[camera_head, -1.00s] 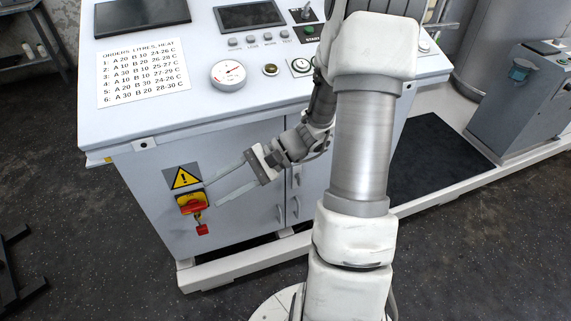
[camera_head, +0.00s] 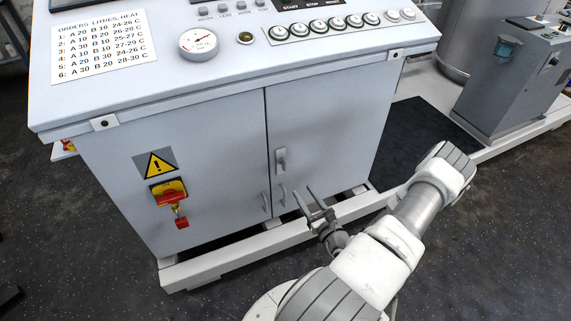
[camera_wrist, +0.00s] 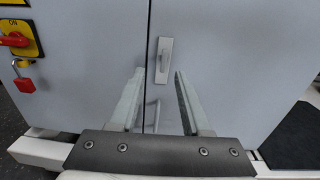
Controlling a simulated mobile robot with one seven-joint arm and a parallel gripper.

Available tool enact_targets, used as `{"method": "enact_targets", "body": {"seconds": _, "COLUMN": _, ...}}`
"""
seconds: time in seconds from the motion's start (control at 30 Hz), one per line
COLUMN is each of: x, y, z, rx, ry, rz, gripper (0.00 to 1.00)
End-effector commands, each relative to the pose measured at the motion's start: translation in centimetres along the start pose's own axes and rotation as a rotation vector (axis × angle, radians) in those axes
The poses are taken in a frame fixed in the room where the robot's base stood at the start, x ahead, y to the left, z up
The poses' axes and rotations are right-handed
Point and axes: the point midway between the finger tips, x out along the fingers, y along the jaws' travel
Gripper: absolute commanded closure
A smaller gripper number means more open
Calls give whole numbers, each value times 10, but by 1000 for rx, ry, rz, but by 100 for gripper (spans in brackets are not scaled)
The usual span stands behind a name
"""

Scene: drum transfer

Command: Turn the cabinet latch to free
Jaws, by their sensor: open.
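The cabinet latch (camera_head: 281,160) is a small grey plate with a lever, on the right door beside the seam between the two doors. In the wrist view the latch (camera_wrist: 163,60) is upright, just beyond and between the fingertips. My gripper (camera_head: 304,193) is open and empty, below and to the right of the latch in the head view. In the wrist view my gripper (camera_wrist: 160,72) has its two fingers pointing at the door, apart from each other. I cannot tell the exact gap to the latch.
Two bar handles (camera_head: 266,202) sit low on the doors. A red and yellow switch (camera_head: 168,190) with a red padlock (camera_head: 181,222) is on the left door, under a warning sign (camera_head: 155,162). A white base rail (camera_head: 235,252) runs below the cabinet. Dark floor lies in front.

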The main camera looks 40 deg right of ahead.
Motion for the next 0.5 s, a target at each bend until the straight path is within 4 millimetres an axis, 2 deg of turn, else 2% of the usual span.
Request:
{"method": "enact_targets", "body": {"seconds": 0.1, "x": -3, "y": -5, "z": -10, "rx": 14, "ry": 10, "rz": -40, "gripper": 52}}
{"method": "enact_targets", "body": {"seconds": 0.23, "x": 8, "y": -6, "z": -11, "rx": 13, "ry": 10, "rz": -41, "gripper": 52}}
{"method": "enact_targets", "body": {"seconds": 0.5, "x": 62, "y": -7, "z": -12, "rx": 12, "ry": 7, "rz": -38, "gripper": 52}}
